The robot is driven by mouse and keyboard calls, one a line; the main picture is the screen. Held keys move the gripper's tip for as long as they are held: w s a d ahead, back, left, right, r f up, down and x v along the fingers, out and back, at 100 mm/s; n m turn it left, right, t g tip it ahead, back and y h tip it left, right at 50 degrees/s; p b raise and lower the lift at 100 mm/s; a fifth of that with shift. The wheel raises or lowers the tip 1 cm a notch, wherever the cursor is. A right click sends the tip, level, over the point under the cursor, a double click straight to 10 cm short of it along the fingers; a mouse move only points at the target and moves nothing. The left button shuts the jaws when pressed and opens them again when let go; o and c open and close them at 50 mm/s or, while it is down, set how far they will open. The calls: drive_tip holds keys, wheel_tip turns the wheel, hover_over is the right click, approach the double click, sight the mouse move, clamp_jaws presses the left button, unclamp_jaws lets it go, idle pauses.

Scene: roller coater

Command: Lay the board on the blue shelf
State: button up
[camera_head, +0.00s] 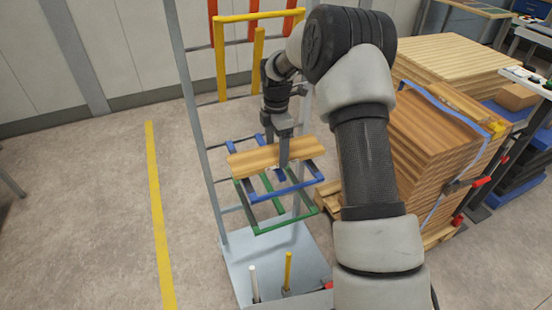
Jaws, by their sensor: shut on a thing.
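The wooden board (253,160) is long and light brown, and lies about level, spanning left to right across the blue shelf (285,190). My gripper (279,156) points down from above and is shut on the board near its middle. The blue shelf is an open frame of blue bars on the grey rack; its front bar and side arms show around the board. I cannot tell whether the board touches the blue bars or is held just above them.
A green shelf frame (285,223) is below the blue one, and a yellow frame (221,60) is above, behind my arm. Stacked boards (438,135) stand to the right. The rack's base has short white (254,283) and yellow (288,270) posts. Open floor lies left.

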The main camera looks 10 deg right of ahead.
sight(276, 153)
drive_tip(key=shift+f, duration=1.95)
drive_tip(key=shift+f, duration=0.15)
drive_tip(key=o, duration=1.3)
